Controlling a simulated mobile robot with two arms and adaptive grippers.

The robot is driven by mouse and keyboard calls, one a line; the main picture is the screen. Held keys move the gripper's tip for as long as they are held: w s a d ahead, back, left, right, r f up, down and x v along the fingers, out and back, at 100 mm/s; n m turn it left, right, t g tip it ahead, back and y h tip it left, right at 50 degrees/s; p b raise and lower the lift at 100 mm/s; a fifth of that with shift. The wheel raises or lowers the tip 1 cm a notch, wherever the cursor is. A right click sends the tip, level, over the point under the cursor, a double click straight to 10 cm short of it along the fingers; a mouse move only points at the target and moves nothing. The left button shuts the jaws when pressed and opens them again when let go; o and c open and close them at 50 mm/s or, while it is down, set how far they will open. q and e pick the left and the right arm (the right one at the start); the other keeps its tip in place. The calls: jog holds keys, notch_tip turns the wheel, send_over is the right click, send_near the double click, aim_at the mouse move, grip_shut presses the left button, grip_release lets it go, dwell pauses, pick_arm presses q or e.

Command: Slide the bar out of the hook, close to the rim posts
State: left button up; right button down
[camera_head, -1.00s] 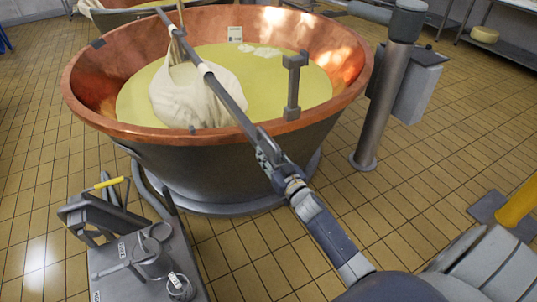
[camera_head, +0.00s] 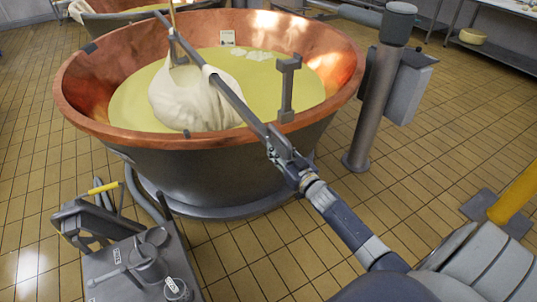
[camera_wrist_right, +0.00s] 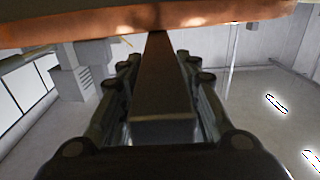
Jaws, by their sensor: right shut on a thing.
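The long grey bar (camera_head: 228,93) slants across the copper vat (camera_head: 81,108), from my right gripper up to the far left. My right gripper (camera_head: 279,146) is shut on its near end, just outside the near rim. The wrist view shows the bar (camera_wrist_right: 160,85) between the fingers. A tall grey rim post (camera_head: 287,88) stands right of the bar. A small rim stub (camera_head: 186,134) sits at the near rim. My left gripper is out of view.
Yellow liquid (camera_head: 130,100) fills the vat. A grey column (camera_head: 378,95) stands on the floor right of the vat. A wheeled cart (camera_head: 110,268) with a yellow handle is at the lower left. Tiled floor is open at the lower middle.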

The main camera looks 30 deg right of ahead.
jog(key=d, duration=0.8)
jog(key=shift+s+h, duration=0.25)
jog(key=shift+h, duration=0.05)
jog(key=c, duration=1.2)
grip_release()
jog(key=shift+s, duration=0.1)
jog(key=shift+a, duration=0.25)
jog(key=s, duration=1.2)
jog(key=shift+a, duration=0.25)
